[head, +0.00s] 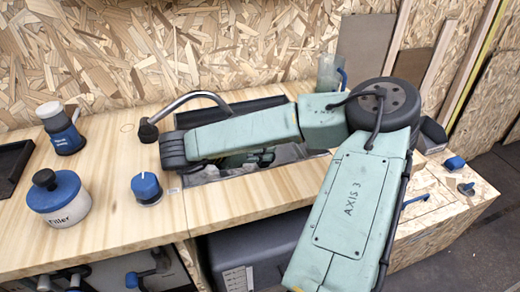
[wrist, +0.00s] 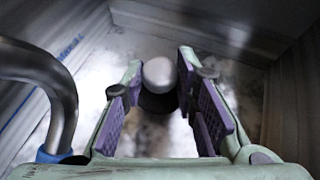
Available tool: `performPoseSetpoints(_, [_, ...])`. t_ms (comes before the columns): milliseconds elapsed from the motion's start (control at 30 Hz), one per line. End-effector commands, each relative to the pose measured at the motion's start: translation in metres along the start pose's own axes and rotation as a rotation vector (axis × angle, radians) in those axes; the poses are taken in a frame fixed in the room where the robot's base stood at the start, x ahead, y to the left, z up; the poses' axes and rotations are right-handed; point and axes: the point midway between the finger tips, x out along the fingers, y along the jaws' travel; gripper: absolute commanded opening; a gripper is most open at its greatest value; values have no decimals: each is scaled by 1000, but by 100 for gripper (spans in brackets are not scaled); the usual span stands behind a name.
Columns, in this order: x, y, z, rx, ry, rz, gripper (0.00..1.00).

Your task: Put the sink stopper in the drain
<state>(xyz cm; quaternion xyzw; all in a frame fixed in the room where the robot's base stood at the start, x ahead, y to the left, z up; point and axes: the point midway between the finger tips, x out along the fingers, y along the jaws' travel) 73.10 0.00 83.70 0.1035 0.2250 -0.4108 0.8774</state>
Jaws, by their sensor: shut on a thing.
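In the wrist view my gripper (wrist: 160,80) has its two purple-padded fingers on either side of the sink stopper (wrist: 159,73), which has a pale rounded knob above a dark lower part. My gripper is shut on it, down inside the metal sink (wrist: 140,50). In the head view the sink (head: 200,175) is set in the wooden counter, and my arm covers most of it. Only small green parts of my gripper show there. I cannot see the drain, and I cannot tell whether the stopper touches the sink floor.
A curved metal faucet (wrist: 62,85) stands close on the left in the wrist view; in the head view it (head: 190,97) arches behind my arm. A filler jar (head: 60,205), a blue-capped knob (head: 146,188) and a blue container (head: 62,135) stand on the counter's left.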

Motion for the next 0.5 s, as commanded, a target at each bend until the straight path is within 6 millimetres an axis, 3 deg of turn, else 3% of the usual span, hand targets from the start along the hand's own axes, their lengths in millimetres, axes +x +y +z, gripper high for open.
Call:
performPoseSetpoints(300, [1,0,-2,1,0,0,0])
performPoseSetpoints(333, [1,0,-2,0,0,0,29])
performPoseSetpoints(500, [1,0,-2,0,0,0,40])
